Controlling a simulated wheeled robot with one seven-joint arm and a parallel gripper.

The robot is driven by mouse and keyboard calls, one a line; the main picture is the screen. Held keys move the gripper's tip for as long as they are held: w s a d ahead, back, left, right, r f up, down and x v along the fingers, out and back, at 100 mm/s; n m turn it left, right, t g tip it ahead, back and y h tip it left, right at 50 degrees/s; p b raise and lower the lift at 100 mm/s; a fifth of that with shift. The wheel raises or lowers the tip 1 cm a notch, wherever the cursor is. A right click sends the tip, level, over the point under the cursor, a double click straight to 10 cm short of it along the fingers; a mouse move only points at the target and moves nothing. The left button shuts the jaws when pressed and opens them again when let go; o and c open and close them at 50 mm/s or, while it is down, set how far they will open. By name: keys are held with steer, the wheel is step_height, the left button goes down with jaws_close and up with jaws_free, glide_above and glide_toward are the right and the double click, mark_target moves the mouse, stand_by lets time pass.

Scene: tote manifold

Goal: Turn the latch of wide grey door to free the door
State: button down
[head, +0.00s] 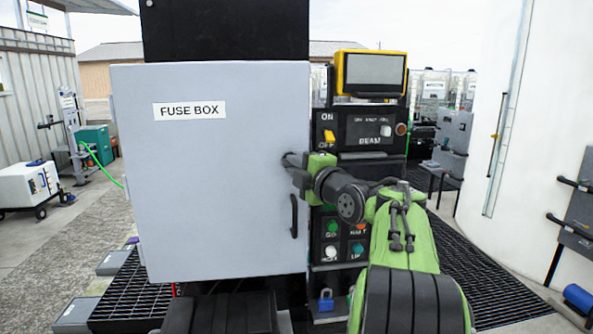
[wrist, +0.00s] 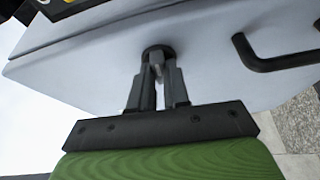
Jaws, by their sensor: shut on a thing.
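The wide grey door (head: 215,190) is a large flat panel labelled FUSE BOX, and it appears closed. It also fills much of the wrist view (wrist: 95,65). A black bar handle (head: 294,215) is on its right side, below my gripper; it shows in the wrist view (wrist: 270,60) too. The latch (wrist: 157,54) is a small round dark piece on the door face with a lighter middle part. My gripper (head: 292,160) is at the door's right edge, above the handle. In the wrist view its fingers (wrist: 158,75) are shut on the latch, hiding part of it.
A control panel (head: 357,130) with switches and buttons stands right of the door, under a yellow-framed screen (head: 370,72). A blue padlock (head: 326,300) is low on that panel. Dark floor grating (head: 480,270) lies to the right. Open ground (head: 60,260) lies to the left.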

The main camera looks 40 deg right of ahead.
steer(key=m+b, duration=0.2)
steer(key=b, duration=0.1)
steer(key=f+m+t+h+b, duration=0.1)
steer(key=m+b, duration=0.1)
steer(key=b, duration=0.1)
steer(key=m+h+b, duration=0.1)
steer(key=m+b, duration=0.1)
steer(key=m+t+b, duration=0.1)
steer(key=m+b, duration=0.1)
steer(key=m, duration=0.1)
steer(key=shift+w+a+t+h+b, duration=0.1)
steer(key=shift+a+t+h+b, duration=0.1)
steer(key=shift+t+h+b, duration=0.15)
steer(key=m+h+b, duration=0.1)
steer(key=m, duration=0.2)
steer(key=m+h+b, duration=0.2)
steer(key=m, duration=0.1)
steer(key=shift+w+a+f+m, duration=0.1)
steer(key=shift+m, duration=0.2)
steer(key=shift+w+m+g+h+b, duration=0.1)
steer(key=shift+m+g+h+b, duration=0.55)
steer(key=shift+m, duration=0.85)
steer(key=shift+m+g+h+b, duration=0.1)
steer(key=shift+m+g+h, duration=0.2)
steer(key=shift+m+h, duration=0.9)
steer(key=shift+m, duration=0.5)
steer(key=c, duration=1.1)
jaws_free()
